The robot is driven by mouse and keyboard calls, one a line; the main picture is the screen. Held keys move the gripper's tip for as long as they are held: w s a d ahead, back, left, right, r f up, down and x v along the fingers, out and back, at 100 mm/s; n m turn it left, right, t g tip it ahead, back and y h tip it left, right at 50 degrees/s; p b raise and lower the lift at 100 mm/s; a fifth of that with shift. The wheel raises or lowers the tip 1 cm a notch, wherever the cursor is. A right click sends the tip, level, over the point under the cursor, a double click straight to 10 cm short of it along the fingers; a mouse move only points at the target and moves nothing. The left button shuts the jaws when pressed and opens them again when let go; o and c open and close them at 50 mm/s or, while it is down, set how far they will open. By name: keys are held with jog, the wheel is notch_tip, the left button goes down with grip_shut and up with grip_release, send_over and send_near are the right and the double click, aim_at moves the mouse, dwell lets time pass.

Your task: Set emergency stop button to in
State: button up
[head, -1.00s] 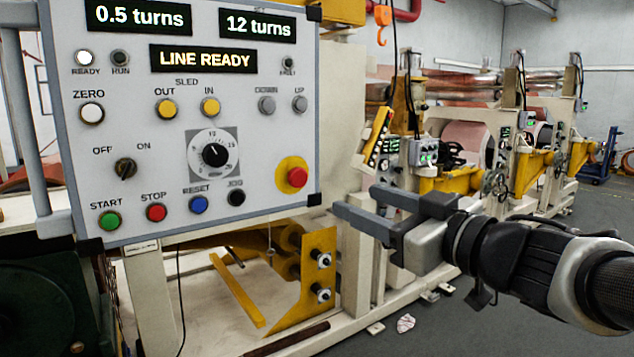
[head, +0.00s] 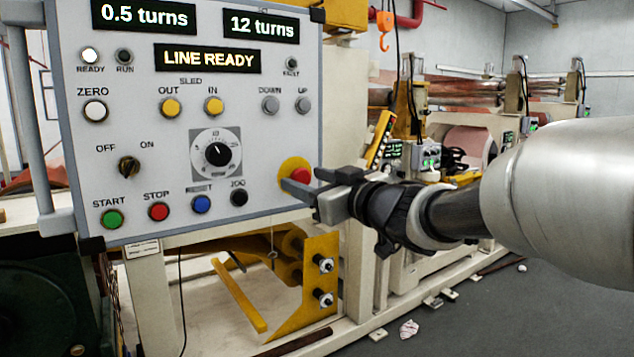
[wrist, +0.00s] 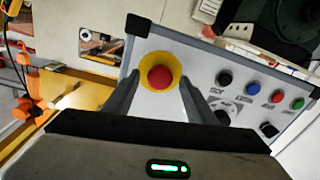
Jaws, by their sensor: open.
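The emergency stop button (head: 299,176) is a red mushroom head on a yellow round plate at the lower right of the grey control panel (head: 150,138). In the head view my gripper (head: 298,184) is right at it, and its fingers hide the button's lower part. In the wrist view the red button (wrist: 160,77) shows whole between the two fingers of my gripper (wrist: 160,88), which are open on either side of it. I cannot tell whether the fingers touch the button or how far it is pressed.
The black jog button (head: 239,196) and blue reset button (head: 201,204) are just left of the gripper. The display (head: 207,59) reads LINE READY. A yellow bracket (head: 318,265) and machine frame stand below the panel. Grey floor is open at lower right.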

jog(key=shift+c, duration=0.4)
grip_shut()
jog(key=shift+w+a+r+p, duration=0.2)
jog(key=shift+w+p, duration=0.1)
jog(key=shift+p, duration=0.2)
jog(key=shift+f, duration=0.15)
jog(key=shift+o, duration=0.4)
grip_release()
jog(key=shift+w+a, duration=0.15)
jog(key=v, duration=1.7)
jog(key=shift+s+p, duration=0.25)
jog(key=shift+p, duration=0.2)
